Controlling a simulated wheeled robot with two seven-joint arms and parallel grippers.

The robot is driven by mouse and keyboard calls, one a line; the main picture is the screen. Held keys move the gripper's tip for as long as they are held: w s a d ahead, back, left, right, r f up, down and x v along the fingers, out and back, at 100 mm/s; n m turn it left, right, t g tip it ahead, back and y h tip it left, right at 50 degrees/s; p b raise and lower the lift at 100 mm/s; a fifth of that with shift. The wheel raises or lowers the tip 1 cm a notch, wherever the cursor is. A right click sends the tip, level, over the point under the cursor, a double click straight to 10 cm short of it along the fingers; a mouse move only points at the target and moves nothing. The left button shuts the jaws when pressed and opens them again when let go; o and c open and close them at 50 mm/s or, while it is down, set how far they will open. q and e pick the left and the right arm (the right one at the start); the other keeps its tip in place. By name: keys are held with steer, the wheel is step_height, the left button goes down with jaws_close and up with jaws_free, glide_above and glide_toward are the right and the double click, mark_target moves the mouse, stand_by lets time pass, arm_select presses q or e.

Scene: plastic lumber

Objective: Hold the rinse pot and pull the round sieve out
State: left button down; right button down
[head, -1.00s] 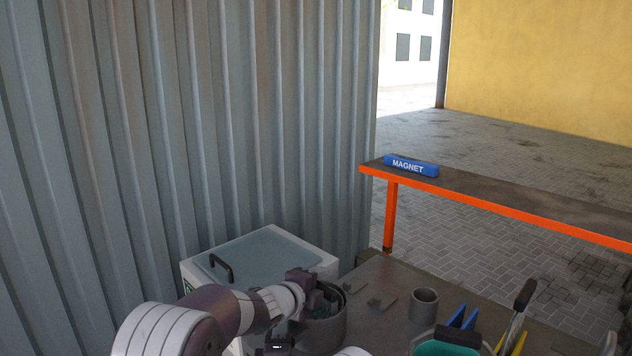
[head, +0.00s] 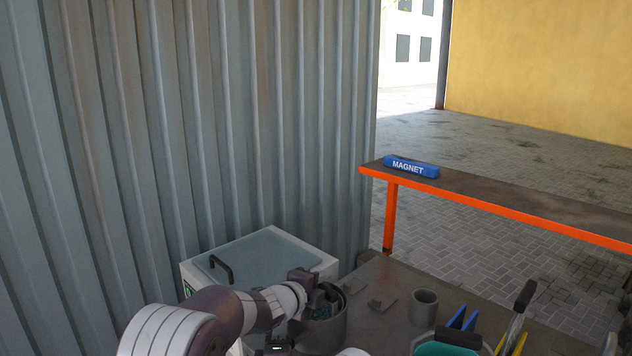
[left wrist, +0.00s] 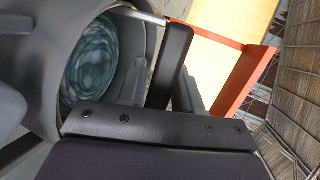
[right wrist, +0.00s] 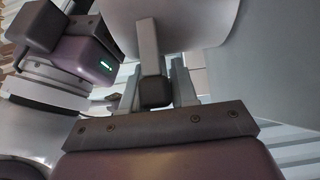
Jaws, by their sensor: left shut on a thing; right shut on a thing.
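The grey round rinse pot (head: 325,338) stands at the near left of the dark worktop. The round sieve sits inside it, with green flakes (head: 322,311) in it; its wall (left wrist: 132,62) shows in the left wrist view. My left gripper (head: 317,302) reaches over the pot from the left and is shut at the sieve's rim; its fingers partly hide the sieve. My right gripper (right wrist: 160,92) is shut on the pot, whose pale curved wall (right wrist: 195,22) fills the top of the right wrist view. The exact grip points are hidden.
A white bin with a grey lid and black handle (head: 222,268) stands behind left. A grey cup (head: 423,307), small flat pieces (head: 382,302) and a green container with tools (head: 445,348) lie to the right. A blue magnet bar (head: 411,167) lies on the orange-edged table.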

arm_select(q)
steer(key=shift+r, duration=0.1)
step_height(320, 180, up, 11)
stand_by(2.1)
stand_by(0.4)
arm_select(e)
steer(key=c, duration=0.8)
jaws_free()
steer(key=s, duration=1.2)
arm_select(q)
step_height(320, 180, up, 7)
steer(key=p, duration=0.7)
arm_select(e)
step_height(320, 180, up, 6)
steer(key=shift+d+r, duration=0.15)
steer(key=shift+r, duration=0.05)
